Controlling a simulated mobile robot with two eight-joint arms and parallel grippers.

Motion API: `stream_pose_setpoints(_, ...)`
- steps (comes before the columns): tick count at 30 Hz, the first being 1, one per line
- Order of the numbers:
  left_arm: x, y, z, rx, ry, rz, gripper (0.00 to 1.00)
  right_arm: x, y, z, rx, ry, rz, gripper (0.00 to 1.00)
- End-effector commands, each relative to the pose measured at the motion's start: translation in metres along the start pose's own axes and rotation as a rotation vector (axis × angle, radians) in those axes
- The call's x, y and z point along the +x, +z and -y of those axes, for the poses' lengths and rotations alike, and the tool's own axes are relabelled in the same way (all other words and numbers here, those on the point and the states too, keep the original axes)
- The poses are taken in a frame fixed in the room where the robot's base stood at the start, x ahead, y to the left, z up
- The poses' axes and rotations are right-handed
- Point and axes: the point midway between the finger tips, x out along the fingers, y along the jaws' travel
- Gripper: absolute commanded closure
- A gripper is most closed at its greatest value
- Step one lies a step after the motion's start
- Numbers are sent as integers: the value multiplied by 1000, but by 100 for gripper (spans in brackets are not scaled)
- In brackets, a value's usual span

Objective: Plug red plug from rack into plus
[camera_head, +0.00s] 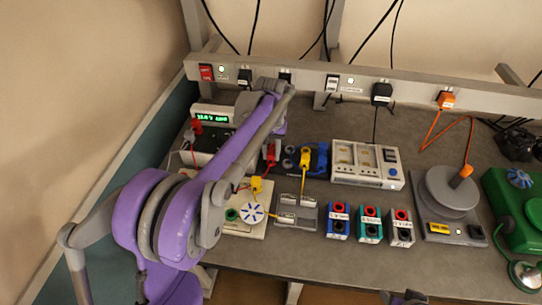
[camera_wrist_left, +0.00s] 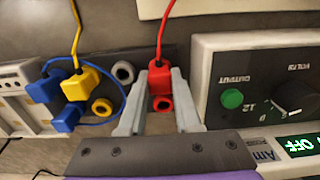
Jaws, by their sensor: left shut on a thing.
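My left gripper (camera_wrist_left: 160,78) is shut on the red plug (camera_wrist_left: 160,84); its two grey fingers stand on either side of the plug. A red cord runs up from the plug in the wrist view. A red ring (camera_wrist_left: 162,103) shows just below the plug; I cannot tell whether the plug is seated in it. In the head view the red plug (camera_head: 270,154) shows beside my purple arm, which hides most of the gripper. The power supply (camera_head: 213,112) stands left of it with a lit green display. A red part (camera_head: 197,127) shows at its left front; any plus mark is not readable.
A yellow plug (camera_wrist_left: 82,85) and a blue plug (camera_wrist_left: 45,88) sit close beside the left gripper. A white meter box (camera_head: 365,165), several small coloured socket blocks (camera_head: 370,224) and a grey round stand (camera_head: 450,195) fill the bench to the right. Cords hang from the strip behind.

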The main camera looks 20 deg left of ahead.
Motion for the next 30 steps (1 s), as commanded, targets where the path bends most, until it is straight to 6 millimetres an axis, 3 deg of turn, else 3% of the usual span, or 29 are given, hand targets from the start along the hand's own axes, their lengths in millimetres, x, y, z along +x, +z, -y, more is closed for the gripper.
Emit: stream_pose_setpoints(30,-19,0,0,0,0,0,100,-9,-10,0,0,0,-9,50)
